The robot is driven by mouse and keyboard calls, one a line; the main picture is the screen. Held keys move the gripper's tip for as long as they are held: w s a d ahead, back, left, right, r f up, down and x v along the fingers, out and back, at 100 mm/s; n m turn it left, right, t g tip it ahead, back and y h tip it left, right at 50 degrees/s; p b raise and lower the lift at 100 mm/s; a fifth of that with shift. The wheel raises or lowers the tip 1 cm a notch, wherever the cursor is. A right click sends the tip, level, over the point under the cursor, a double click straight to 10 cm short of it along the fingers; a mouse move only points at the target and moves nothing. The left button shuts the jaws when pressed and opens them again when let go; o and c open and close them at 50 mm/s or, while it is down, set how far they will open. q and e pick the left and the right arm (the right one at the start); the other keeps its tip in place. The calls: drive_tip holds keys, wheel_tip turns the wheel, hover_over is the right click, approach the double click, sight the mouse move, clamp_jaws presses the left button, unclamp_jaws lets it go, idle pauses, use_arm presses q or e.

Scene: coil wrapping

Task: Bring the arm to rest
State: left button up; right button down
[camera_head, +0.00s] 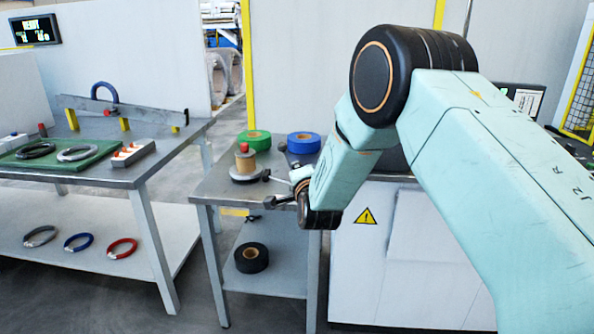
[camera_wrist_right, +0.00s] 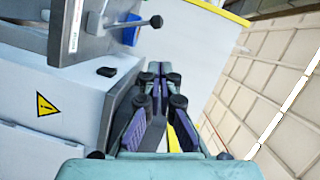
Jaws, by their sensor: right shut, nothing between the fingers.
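My right arm (camera_head: 480,140) comes in from the right, bent at a large black joint, and reaches down to the left. My right gripper (camera_head: 272,202) is near the front of the small metal table, partly hidden by its own wrist. In the right wrist view the same gripper (camera_wrist_right: 161,68) shows its two fingers together at the tips, with nothing between them. My left gripper is not in view.
The small table holds a green tape roll (camera_head: 254,140), a blue tape roll (camera_head: 303,142) and a brown roll with a red knob (camera_head: 245,160). A black roll (camera_head: 251,257) lies on its shelf. A white cabinet (camera_head: 420,250) stands right; a coil bench (camera_head: 90,175) stands left.

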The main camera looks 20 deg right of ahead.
drive_tip(key=s+a+f+n+g+y, duration=0.2)
drive_tip(key=s+a+f+n+g, duration=0.3)
drive_tip(key=s+f, duration=0.6)
drive_tip(key=s+a+f+n+g+y, duration=0.1)
drive_tip(key=s+f+n+g, duration=0.2)
drive_tip(key=s+f+n, duration=0.65)
drive_tip(key=s+a+f+n+g, duration=0.1)
drive_tip(key=s+f+g, duration=0.1)
drive_tip(key=s, duration=0.9)
drive_tip(key=s+a+f+g, duration=0.1)
drive_tip(key=s+f+g, duration=0.2)
drive_tip(key=s, duration=0.8)
drive_tip(key=s+f+n+g+y, duration=0.1)
drive_tip(key=s+f+g, duration=0.2)
drive_tip(key=s, duration=0.8)
wheel_tip(320, 180, down, 2)
drive_tip(key=shift+s+a+f+n, duration=0.1)
drive_tip(key=shift+s+a+n, duration=0.15)
drive_tip(key=shift+a+n, duration=0.15)
